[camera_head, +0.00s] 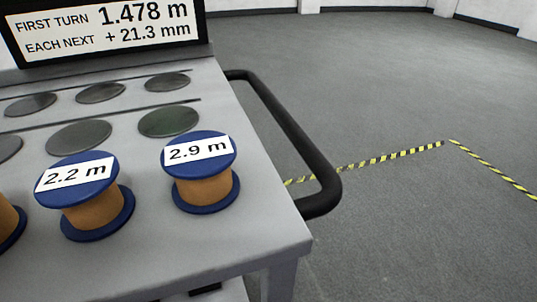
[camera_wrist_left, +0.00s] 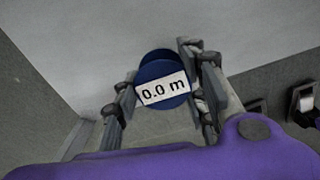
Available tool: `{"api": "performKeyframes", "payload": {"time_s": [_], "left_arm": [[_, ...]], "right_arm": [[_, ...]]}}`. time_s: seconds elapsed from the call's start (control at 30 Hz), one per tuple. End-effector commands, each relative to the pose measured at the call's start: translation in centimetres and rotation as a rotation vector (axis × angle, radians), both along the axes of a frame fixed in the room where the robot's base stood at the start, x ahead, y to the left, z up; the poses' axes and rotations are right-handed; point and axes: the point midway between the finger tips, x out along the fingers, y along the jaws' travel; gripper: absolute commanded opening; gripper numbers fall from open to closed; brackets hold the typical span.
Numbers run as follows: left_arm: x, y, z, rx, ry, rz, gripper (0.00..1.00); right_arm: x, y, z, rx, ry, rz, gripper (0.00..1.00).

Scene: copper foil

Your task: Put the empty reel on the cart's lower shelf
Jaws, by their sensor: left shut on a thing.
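The empty reel (camera_wrist_left: 160,72) has blue flanges and a white label reading 0.0 m. It shows in the left wrist view, between the fingers of my left gripper (camera_wrist_left: 163,90), which is shut on it. A plain light grey surface (camera_wrist_left: 100,40) lies behind the reel; I cannot tell whether the reel touches it. The cart (camera_head: 262,232) is at the left of the head view, seen from above. A small part of a lower level (camera_head: 228,290) shows under its top at the bottom edge. Neither gripper shows in the head view.
Copper-wound reels marked 2.2 m (camera_head: 92,207) and 2.9 m (camera_head: 205,187) stand on the cart top, before dark round spots. A black handle (camera_head: 300,140) juts out right. A sign (camera_head: 105,30) stands behind. The floor (camera_head: 420,230) at right is clear, with striped tape.

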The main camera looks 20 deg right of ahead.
Motion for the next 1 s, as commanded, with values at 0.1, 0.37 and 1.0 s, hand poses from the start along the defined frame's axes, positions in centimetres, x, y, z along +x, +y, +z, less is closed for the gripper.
{"api": "performKeyframes", "payload": {"time_s": [0.1, 0.37, 1.0], "left_arm": [[0.5, -0.1, -0.6, 0.001, 0.0, 0.001, 0.13], [1.1, -0.3, -3.8, 0.0, 0.002, 0.001, 0.13], [1.2, -0.3, -4.7, 0.001, -0.001, 0.0, 0.58]], "right_arm": [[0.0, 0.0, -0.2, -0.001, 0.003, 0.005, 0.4], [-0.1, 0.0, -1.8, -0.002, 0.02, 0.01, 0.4], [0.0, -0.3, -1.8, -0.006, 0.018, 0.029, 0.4]]}}
